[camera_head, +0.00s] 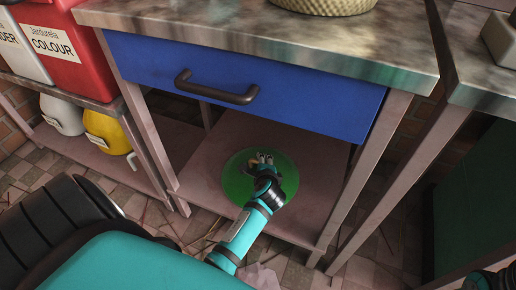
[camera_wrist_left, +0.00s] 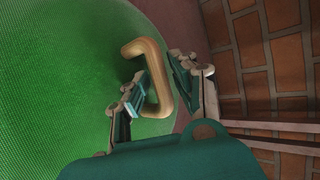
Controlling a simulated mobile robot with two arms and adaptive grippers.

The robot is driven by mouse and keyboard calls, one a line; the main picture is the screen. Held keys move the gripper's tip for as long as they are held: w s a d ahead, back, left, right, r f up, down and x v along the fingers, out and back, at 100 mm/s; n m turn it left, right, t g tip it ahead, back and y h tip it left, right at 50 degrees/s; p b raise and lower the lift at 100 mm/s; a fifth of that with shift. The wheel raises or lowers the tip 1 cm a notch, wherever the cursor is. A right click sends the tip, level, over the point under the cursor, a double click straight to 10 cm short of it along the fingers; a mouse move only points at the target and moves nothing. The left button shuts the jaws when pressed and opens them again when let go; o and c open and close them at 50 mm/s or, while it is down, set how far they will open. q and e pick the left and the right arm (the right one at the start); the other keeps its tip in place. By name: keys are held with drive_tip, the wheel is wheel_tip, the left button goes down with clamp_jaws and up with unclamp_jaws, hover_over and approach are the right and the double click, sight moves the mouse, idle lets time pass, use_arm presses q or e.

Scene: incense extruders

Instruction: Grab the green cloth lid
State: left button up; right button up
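The green cloth lid (camera_head: 236,186) is a round green disc on the lower shelf under the blue drawer. It fills the left of the left wrist view (camera_wrist_left: 60,80), with a woven texture and a tan, bent handle (camera_wrist_left: 161,75). My left gripper (camera_head: 262,159) reaches down over the lid. In the left wrist view my left gripper (camera_wrist_left: 158,84) is open, with its two fingers apart on either side of the handle's outer bar. Whether either finger touches the handle is unclear. My right gripper's fingers do not show.
The blue drawer (camera_head: 240,84) with a dark handle and the worktop (camera_head: 270,35) overhang the shelf (camera_head: 190,165). Table legs flank it. Red, white and yellow containers stand on the left. A brick wall (camera_wrist_left: 270,60) is beyond the shelf.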

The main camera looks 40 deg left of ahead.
use_arm(q)
drive_tip(key=shift+r, duration=0.15)
clamp_jaws()
idle(0.4)
